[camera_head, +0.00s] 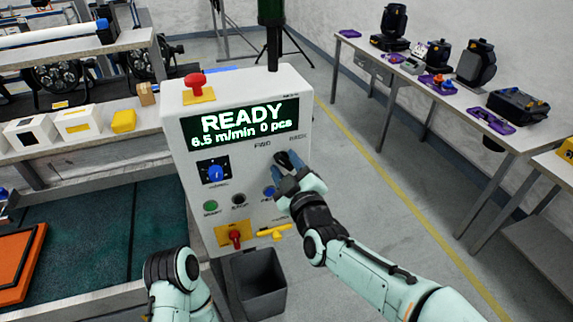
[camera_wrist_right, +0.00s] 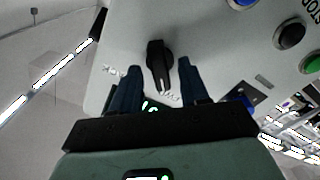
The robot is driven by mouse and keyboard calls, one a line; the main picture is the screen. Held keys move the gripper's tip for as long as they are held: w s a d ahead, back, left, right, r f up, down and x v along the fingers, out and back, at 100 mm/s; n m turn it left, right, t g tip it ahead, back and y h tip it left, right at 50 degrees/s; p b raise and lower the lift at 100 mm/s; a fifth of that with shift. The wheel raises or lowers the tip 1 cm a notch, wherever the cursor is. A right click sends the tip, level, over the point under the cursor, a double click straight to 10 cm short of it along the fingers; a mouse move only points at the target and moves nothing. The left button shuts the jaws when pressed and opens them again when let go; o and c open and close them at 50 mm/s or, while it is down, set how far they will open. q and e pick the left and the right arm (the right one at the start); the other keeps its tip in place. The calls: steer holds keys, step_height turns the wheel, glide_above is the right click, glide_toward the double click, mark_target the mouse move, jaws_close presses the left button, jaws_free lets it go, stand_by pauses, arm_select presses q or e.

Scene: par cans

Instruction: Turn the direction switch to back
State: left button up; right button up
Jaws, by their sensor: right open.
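The direction switch is a black elongated knob on the white control panel; it shows in the right wrist view (camera_wrist_right: 160,62) and partly in the head view (camera_head: 290,158). The printed labels FWD and BACK stand above it in the head view. In the right wrist view the knob's lower end lies by the FWD label, and BACK is to the left. My right gripper (camera_wrist_right: 160,88) is open, with one dark blue finger on each side of the knob; small gaps show. It also shows in the head view (camera_head: 284,172). My left gripper is out of view.
The control panel (camera_head: 178,125) also has a red mushroom button (camera_head: 194,82), a blue dial (camera_head: 215,172), green, black and blue buttons, and a red-yellow switch (camera_head: 235,236). Its screen (camera_head: 240,122) reads READY. A grey bin (camera_head: 258,282) stands below. Floor to the right is clear.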

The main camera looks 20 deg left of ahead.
jaws_close()
